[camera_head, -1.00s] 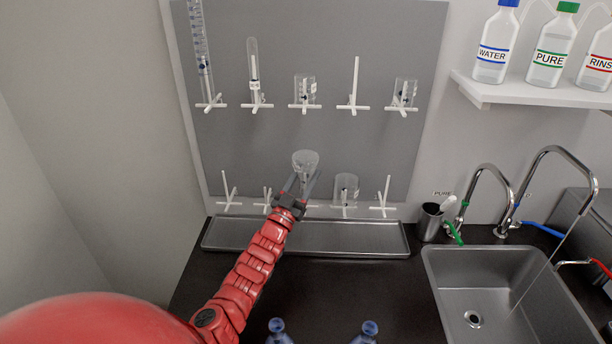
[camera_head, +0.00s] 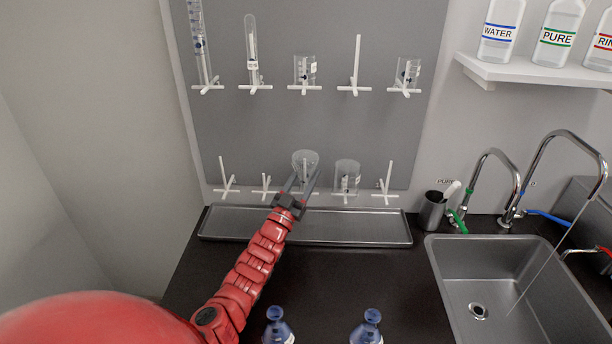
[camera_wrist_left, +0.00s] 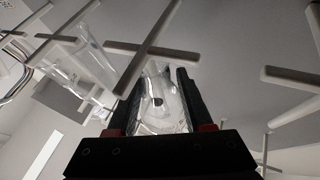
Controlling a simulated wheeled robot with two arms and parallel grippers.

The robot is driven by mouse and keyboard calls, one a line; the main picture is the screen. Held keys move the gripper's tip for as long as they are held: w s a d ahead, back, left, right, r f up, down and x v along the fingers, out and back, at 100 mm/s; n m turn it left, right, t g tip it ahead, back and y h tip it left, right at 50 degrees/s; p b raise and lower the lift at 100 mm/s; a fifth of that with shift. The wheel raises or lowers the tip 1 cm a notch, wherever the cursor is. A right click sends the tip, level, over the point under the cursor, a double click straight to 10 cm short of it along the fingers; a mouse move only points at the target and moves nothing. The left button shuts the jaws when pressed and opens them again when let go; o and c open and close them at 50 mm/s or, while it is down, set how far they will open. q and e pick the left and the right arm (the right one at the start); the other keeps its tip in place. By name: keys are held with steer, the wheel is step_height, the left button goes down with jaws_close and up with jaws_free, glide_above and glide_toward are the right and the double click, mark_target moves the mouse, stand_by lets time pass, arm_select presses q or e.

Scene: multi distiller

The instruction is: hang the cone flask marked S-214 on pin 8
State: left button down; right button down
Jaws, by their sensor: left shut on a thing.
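My left gripper (camera_head: 303,182) is shut on a clear glass flask (camera_head: 305,160), which it holds in front of the lower row of the grey pegboard. The flask also shows between the dark fingers in the left wrist view (camera_wrist_left: 160,100). Its wide end is up in the head view. It overlaps the middle lower pin, and a pale upright line shows through the glass. I cannot tell whether the pin is inside the flask or behind it. A white pin cross (camera_wrist_left: 148,50) is close beyond the fingertips in the wrist view. The S-214 marking is not readable.
A beaker (camera_head: 347,177) hangs just right of the flask. Empty pins (camera_head: 385,182) stand at the lower right and lower left (camera_head: 226,178). Several glass pieces hang on the upper row. A metal tray (camera_head: 350,228) lies below. The sink (camera_head: 515,290) is at right.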

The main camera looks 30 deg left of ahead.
arm_select(q)
steer(key=shift+c, duration=1.1)
jaws_free()
steer(key=shift+s, duration=0.1)
steer(key=shift+s+f, duration=0.15)
steer(key=shift+s, duration=0.1)
steer(key=p+v, duration=0.2)
steer(key=v, duration=0.3)
steer(key=shift+s, duration=0.2)
steer(key=shift+s+d+f, duration=0.15)
steer(key=shift+s+f, duration=0.25)
steer(key=shift+s, duration=0.2)
